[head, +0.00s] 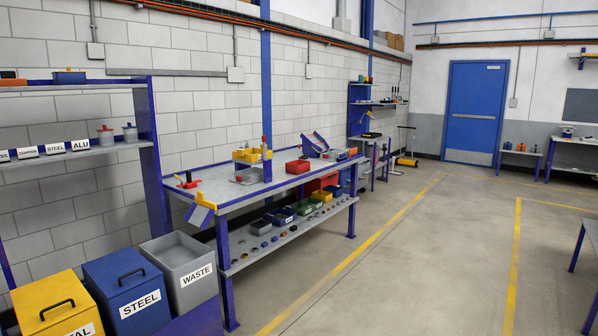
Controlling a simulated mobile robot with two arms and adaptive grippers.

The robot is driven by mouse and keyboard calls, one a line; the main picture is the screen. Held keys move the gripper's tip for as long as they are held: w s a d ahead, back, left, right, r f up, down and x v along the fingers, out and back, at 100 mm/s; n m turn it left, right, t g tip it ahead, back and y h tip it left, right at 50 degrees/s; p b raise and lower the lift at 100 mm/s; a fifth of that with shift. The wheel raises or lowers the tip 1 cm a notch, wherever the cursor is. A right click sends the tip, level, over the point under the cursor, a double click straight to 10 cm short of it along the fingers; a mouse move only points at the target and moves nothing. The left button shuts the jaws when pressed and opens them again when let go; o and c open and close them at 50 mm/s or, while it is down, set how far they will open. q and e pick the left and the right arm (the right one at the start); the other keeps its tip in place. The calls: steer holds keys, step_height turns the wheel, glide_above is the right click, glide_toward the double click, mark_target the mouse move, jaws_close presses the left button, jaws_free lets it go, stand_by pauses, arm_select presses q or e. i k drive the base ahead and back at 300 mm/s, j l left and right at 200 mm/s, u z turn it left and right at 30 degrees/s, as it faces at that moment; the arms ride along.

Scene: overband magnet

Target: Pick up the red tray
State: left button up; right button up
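A small red open tray (297,167) sits on the top of the blue-framed workbench (225,186), toward the far half of the bench. A larger red box (318,184) shows on the level below the bench top, partly hidden by the bench edge. I cannot tell from the picture which of the two is called the red tray. Neither of my grippers is in view.
Yellow bins (252,155) and an open blue case (315,145) stand on the bench top. Yellow, blue and grey waste (178,272) bins stand at the lower left. The floor (400,270) right of the bench is clear. A blue door (474,112) is at the back.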

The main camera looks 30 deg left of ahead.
mark_target(298, 167)
steer(key=u, duration=1.3)
